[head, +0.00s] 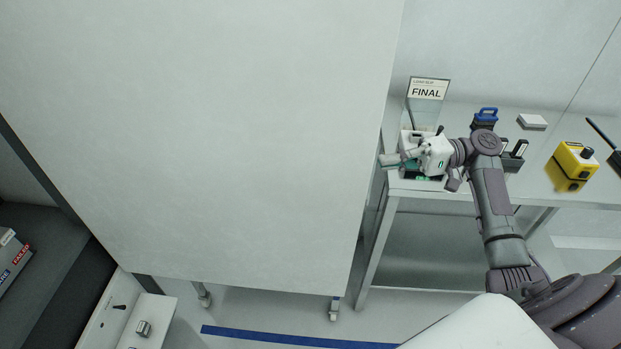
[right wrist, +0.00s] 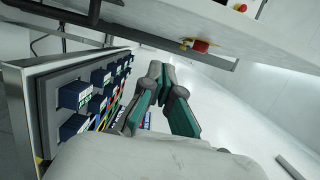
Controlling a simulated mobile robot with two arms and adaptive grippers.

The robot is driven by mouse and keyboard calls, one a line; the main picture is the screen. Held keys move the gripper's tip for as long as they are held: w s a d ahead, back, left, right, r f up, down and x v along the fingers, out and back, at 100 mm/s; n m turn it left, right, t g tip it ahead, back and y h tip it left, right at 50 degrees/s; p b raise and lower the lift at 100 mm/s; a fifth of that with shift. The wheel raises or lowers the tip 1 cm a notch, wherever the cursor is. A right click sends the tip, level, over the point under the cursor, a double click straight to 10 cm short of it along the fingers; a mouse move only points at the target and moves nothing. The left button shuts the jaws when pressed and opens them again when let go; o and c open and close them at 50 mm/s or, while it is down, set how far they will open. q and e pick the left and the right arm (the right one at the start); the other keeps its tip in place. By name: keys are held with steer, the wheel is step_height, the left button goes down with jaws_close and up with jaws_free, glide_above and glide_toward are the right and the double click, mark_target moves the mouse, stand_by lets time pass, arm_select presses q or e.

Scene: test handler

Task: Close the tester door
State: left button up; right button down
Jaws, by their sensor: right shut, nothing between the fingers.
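A white panel (head: 125,318) with a black handle and a small grey metal block shows at the bottom left of the head view. It may be the tester door, standing out from the dark opening, but I cannot tell for sure. My right gripper (head: 388,161) is beside the right edge of a large pale cabinet (head: 220,130), over the near left end of the bench. In the right wrist view its green-padded fingers (right wrist: 163,90) are shut and empty. To their left is a framed grey panel (right wrist: 50,98) with several dark blue blocks. My left gripper is not in view.
The bench (head: 450,185) holds a FINAL sign (head: 428,90), a blue-handled item (head: 486,117) and a yellow box (head: 573,165). A dark compartment (head: 50,240) with labelled bins (head: 12,262) is at left. Blue tape (head: 290,338) crosses the floor.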

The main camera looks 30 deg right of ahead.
mark_target(350, 179)
steer(key=a+p, duration=0.2)
steer(key=a, duration=0.1)
steer(key=a+p, duration=0.1)
steer(key=a, duration=0.2)
steer(key=a+p, duration=0.2)
steer(key=a, duration=0.2)
steer(key=shift+s+r+p, duration=0.2)
steer(key=shift+s+p, duration=0.1)
steer(key=shift+s, duration=0.1)
steer(key=shift+w, duration=0.1)
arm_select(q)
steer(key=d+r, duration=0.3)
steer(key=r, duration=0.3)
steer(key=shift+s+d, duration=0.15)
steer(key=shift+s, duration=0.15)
arm_select(e)
steer(key=shift+a, duration=0.1)
